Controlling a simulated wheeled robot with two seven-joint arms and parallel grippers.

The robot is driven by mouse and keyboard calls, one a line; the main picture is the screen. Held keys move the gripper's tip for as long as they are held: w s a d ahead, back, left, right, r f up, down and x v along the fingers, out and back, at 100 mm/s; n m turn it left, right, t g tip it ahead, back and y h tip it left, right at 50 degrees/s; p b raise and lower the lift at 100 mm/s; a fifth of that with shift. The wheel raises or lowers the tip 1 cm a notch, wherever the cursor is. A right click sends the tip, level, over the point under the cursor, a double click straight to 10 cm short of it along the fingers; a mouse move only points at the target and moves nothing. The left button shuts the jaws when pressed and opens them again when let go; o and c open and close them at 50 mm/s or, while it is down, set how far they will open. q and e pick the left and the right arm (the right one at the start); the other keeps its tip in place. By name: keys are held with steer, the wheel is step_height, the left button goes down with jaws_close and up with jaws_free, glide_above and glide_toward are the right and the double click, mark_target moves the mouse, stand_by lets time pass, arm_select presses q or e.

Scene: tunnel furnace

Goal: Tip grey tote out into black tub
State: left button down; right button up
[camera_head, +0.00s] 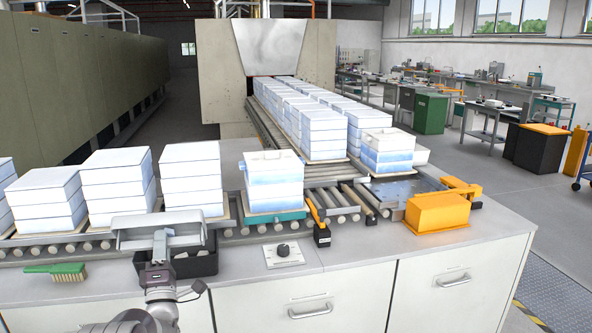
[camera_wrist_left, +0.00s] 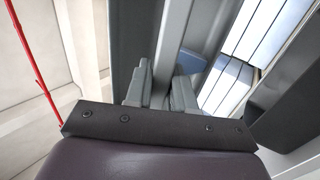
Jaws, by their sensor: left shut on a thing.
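The grey tote (camera_head: 135,238) is held above the black tub (camera_head: 207,264) near the counter's front edge. The tote looks tilted, but I cannot tell by how much, and its contents are not clear. My left gripper (camera_head: 161,240) is shut on the tote at its near side. In the left wrist view, the gripper's fingers (camera_wrist_left: 161,88) close on a grey wall of the tote (camera_wrist_left: 171,40). The tub is partly hidden behind the tote and my arm, and its inside is mostly covered. My right gripper is not in view.
Stacks of white-blue boxes (camera_head: 190,175) stand on the roller conveyor (camera_head: 95,246) just behind. A green brush (camera_head: 55,272) lies left of the tub. A control knob panel (camera_head: 283,254) and an orange housing (camera_head: 437,212) are to the right. The counter between them is mostly clear.

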arm_select(q)
steer(key=s+d+f+m+h+p, duration=0.1)
steer(key=s+d+f+h+p, duration=0.1)
steer(key=s+d+f, duration=0.2)
steer(key=s+d+f+h+p, duration=0.1)
steer(key=s+d+f, duration=0.3)
steer(key=f, duration=0.6)
steer(key=s+d+f+m+h+p, duration=0.1)
steer(key=s+d+f+h+p, duration=0.1)
steer(key=s+d+f, duration=0.2)
step_height(320, 180, down, 4)
steer(key=s, duration=0.2)
steer(key=shift+s+d+m+t+h+p, duration=0.25)
steer(key=shift+s+m+t+h+p, duration=0.05)
steer(key=shift+s+p, duration=0.1)
steer(key=c, duration=1.7)
jaws_free()
steer(key=shift+c, duration=0.2)
jaws_close()
